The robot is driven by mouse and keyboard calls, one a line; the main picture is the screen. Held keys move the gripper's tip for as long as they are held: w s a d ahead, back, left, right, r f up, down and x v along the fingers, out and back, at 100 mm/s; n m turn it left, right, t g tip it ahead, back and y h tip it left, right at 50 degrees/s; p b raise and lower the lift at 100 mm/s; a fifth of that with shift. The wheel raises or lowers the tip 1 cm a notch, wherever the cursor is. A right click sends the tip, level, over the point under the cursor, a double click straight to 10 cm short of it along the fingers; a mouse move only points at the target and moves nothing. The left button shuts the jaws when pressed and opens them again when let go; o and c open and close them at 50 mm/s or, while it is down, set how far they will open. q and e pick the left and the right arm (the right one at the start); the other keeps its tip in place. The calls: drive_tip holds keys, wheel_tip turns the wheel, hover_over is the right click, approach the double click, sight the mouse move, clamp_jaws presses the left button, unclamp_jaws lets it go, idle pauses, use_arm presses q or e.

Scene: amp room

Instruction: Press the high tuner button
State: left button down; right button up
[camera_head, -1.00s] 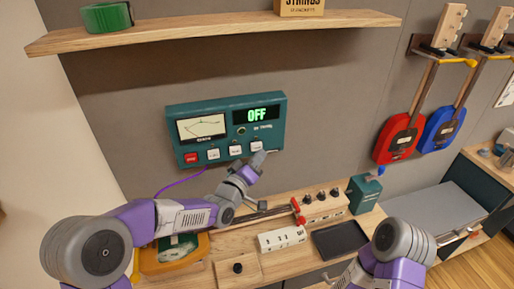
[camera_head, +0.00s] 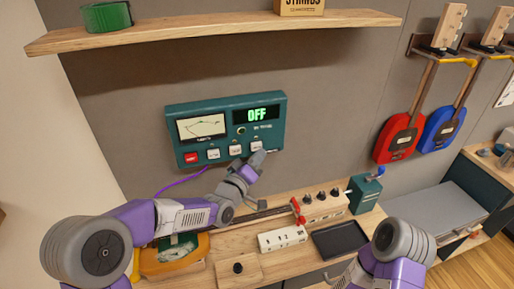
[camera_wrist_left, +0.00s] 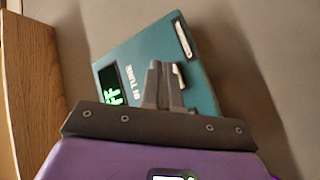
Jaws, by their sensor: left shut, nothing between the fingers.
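The teal tuner box (camera_head: 226,131) is on the wall, with a green "OFF" display (camera_head: 257,115), a white meter and a row of buttons. The row has a red button (camera_head: 191,158) at the left and white ones to its right. My left gripper (camera_head: 258,158) is shut and empty, its tips at the rightmost white button (camera_head: 257,146), just below it. In the left wrist view, the shut fingers (camera_wrist_left: 158,76) overlap the tuner face beside a white button (camera_wrist_left: 178,76). Contact cannot be told. My right gripper (camera_head: 342,275) is partly visible low down; its jaws are unclear.
A wooden shelf (camera_head: 210,32) is above the tuner. The workbench below holds a white power strip (camera_head: 282,239), a wooden block with knobs (camera_head: 320,207) and a black tray (camera_head: 340,240). Red and blue guitars (camera_head: 399,138) hang at the right.

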use_arm(q)
drive_tip(key=shift+w+a, duration=0.1)
drive_tip(key=shift+w, duration=0.25)
drive_tip(key=shift+w+a+b, duration=0.2)
drive_tip(key=shift+w+b, duration=0.2)
idle(0.6)
idle(0.3)
drive_tip(key=shift+s+d+b, duration=0.3)
drive_tip(key=shift+s+b, duration=0.35)
drive_tip(key=shift+s, duration=0.15)
